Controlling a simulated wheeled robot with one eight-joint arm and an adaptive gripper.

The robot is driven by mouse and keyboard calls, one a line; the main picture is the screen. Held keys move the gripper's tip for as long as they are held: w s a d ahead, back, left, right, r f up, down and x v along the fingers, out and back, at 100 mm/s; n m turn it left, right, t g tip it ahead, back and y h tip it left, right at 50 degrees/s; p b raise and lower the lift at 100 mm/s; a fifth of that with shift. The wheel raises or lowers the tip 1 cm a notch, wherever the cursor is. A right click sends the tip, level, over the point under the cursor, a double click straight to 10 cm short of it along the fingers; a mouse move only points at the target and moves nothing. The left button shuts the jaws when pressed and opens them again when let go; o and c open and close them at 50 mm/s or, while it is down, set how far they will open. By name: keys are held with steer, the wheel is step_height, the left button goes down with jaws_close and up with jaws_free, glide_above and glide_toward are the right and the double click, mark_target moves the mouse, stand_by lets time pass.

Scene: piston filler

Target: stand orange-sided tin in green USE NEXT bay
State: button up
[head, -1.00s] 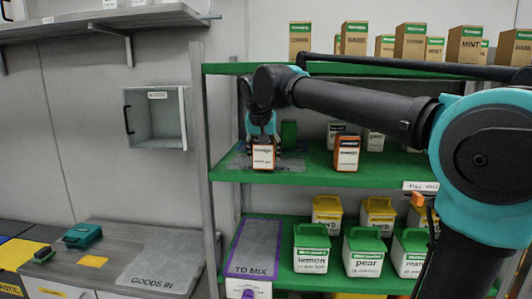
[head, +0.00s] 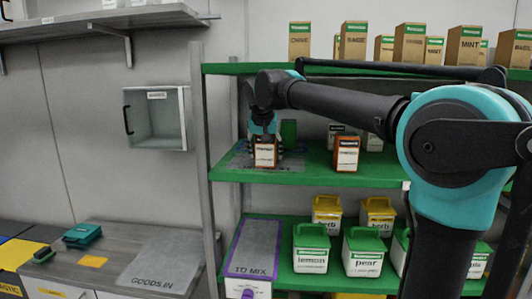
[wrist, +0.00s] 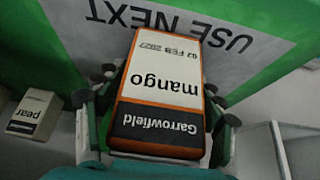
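An orange-sided tin (head: 264,153) with a white label and a dark top band is at the left of the middle shelf. In the wrist view the tin (wrist: 158,90) reads "Garrowfield mango 07 FEB 2027", upside down. My gripper (head: 264,140) has its fingers on both sides of it; in the wrist view the gripper (wrist: 160,88) appears closed against its sides. The grey USE NEXT bay (head: 290,165) lies around and behind the tin, its lettering (wrist: 232,40) showing on either side. I cannot tell whether the tin's base touches the bay.
A second orange-sided tin (head: 346,154) stands right of the bay on the green shelf (head: 315,172). White tins stand behind it; one reading "pear" (wrist: 34,114) shows in the wrist view. A shelf upright (head: 201,150) stands to the left. The upper shelf (head: 230,69) is overhead.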

steer(key=shift+o, duration=1.2)
steer(key=shift+r, duration=0.1)
steer(key=v, duration=0.7)
steer(key=shift+s+r, duration=0.15)
steer(key=shift+r, duration=0.1)
stand_by(0.3)
